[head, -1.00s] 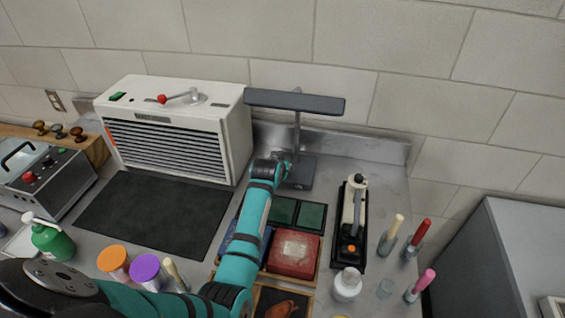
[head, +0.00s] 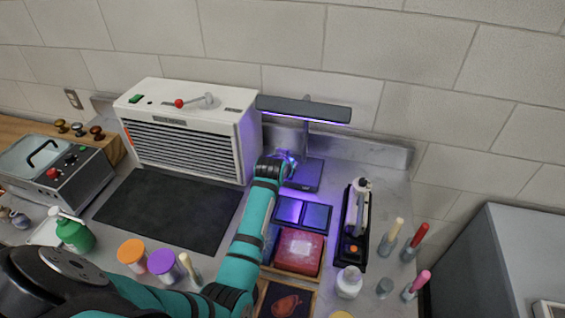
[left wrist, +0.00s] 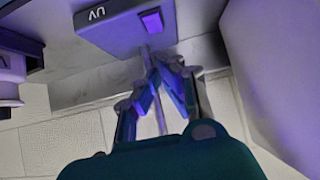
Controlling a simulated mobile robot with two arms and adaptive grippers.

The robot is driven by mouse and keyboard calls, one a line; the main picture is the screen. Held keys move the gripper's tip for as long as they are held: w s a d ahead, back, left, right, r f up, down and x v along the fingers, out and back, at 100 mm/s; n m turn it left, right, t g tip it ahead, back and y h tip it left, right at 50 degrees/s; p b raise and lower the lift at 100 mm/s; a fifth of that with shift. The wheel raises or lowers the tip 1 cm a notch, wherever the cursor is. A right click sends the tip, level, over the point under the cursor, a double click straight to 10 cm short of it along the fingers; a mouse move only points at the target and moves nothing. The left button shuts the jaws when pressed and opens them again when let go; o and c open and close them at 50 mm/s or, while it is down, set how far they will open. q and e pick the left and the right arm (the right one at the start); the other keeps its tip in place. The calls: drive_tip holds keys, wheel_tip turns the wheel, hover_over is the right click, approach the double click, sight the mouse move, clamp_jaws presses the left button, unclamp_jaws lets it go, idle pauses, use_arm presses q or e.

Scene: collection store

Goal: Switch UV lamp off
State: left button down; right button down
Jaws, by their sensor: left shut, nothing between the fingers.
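The UV lamp has a dark horizontal bar (head: 310,109) on a thin post, and its underside glows violet. Its base (head: 308,177) stands on the counter near the back wall. In the left wrist view the base is marked "UV" and has a square violet-lit switch (left wrist: 152,21). My left gripper (head: 284,162) is beside the base, at its left. It is shut and empty; in the left wrist view its fingertips (left wrist: 160,62) are close to the base edge, a little apart from the switch. My right gripper is not seen.
A white louvred unit (head: 190,128) with a red-knobbed lever stands left of the lamp. Violet-lit dark tiles (head: 303,213) and a red box (head: 298,251) lie in front. A black tray (head: 353,238) with a tool is at right. A dark mat (head: 170,212) is bare.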

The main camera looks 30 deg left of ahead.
use_arm(q)
drive_tip(key=b+v, duration=0.1)
drive_tip(key=v, duration=0.6)
drive_tip(key=shift+s, duration=0.2)
drive_tip(key=shift+w, duration=0.15)
